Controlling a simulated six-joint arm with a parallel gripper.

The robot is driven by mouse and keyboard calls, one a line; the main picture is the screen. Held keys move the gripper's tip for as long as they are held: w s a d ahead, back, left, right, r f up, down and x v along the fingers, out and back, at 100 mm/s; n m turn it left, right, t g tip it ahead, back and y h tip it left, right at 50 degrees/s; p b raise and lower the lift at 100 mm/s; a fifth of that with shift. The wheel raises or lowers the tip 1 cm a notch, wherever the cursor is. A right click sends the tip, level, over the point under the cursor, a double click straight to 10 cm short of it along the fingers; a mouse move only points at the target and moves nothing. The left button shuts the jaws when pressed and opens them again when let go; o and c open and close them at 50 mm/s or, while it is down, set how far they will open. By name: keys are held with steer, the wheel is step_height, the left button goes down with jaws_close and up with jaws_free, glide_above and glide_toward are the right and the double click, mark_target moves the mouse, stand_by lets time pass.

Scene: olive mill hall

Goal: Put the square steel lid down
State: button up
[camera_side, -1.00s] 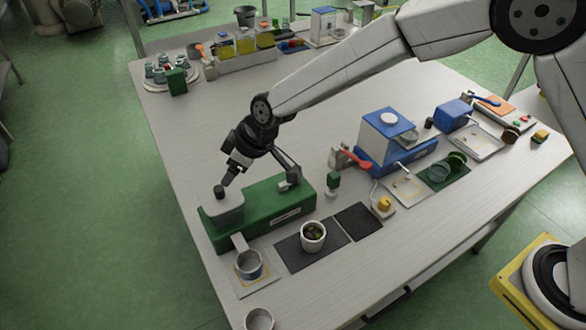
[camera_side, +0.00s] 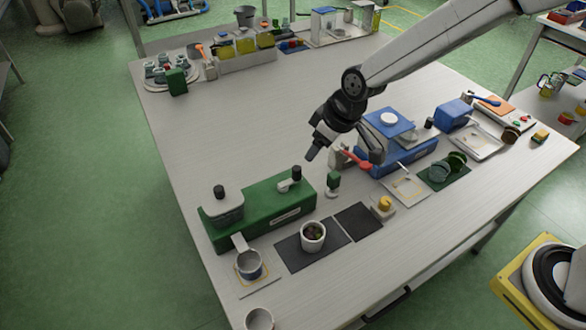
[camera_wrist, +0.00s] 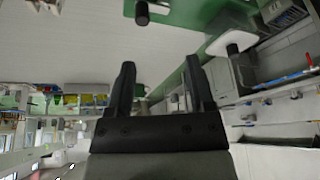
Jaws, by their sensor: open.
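The square steel lid (camera_side: 222,209), grey with a black knob, sits on the left end of the green machine (camera_side: 262,212). It looks level, but its seating underneath is hidden. In the wrist view the lid (camera_wrist: 236,40) shows at the upper right, beyond and apart from the fingers. My gripper (camera_side: 343,153) is in the air to the right of the green machine, near the blue-topped machine, well clear of the lid. In the wrist view my gripper (camera_wrist: 160,68) has its two fingers spread with nothing between them.
A white cup (camera_side: 313,231) stands on a dark mat (camera_side: 292,252) in front of the green machine, with a small steel pan (camera_side: 249,266) to its left. The blue-and-white machine (camera_side: 388,128) stands near my gripper.

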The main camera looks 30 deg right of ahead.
steer(key=s+d+m+g+h, duration=0.1)
steer(key=s+d+m, duration=0.4)
steer(key=s+d, duration=1.1)
steer(key=shift+f+h, duration=0.2)
steer(key=shift+h, duration=0.4)
steer(key=shift+o, duration=0.5)
steer(key=shift+s, duration=0.1)
